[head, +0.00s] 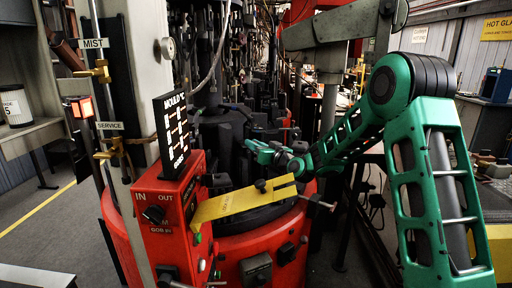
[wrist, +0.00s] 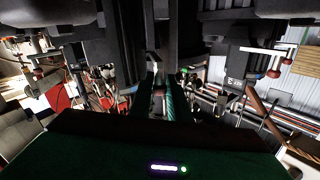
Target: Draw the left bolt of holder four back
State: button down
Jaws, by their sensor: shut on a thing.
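My gripper (head: 252,147) reaches in from the right in the head view, among the dark mould holders (head: 222,130) above the red round base. In the wrist view my gripper (wrist: 160,84) points into a dark gap between black holder parts (wrist: 120,40). Its fingers are close together, shut on a small piece with a reddish end (wrist: 159,92), which looks like a bolt. The fingers hide most of it. I cannot read a holder number there, so I cannot tell which holder it belongs to.
A red control box (head: 178,215) with a black mould sign (head: 173,135) stands at the front left. A yellow plate (head: 243,203) lies across the front of the red base (head: 228,245). In the wrist view a lever with a red knob (wrist: 273,73) sticks out at the right.

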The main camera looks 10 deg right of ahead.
jog(key=c, duration=1.7)
grip_release()
jog(key=shift+s, duration=0.1)
jog(key=v, duration=1)
jog(key=shift+s+d+f, duration=0.1)
jog(key=shift+s+d, duration=0.05)
jog(key=shift+s, duration=0.2)
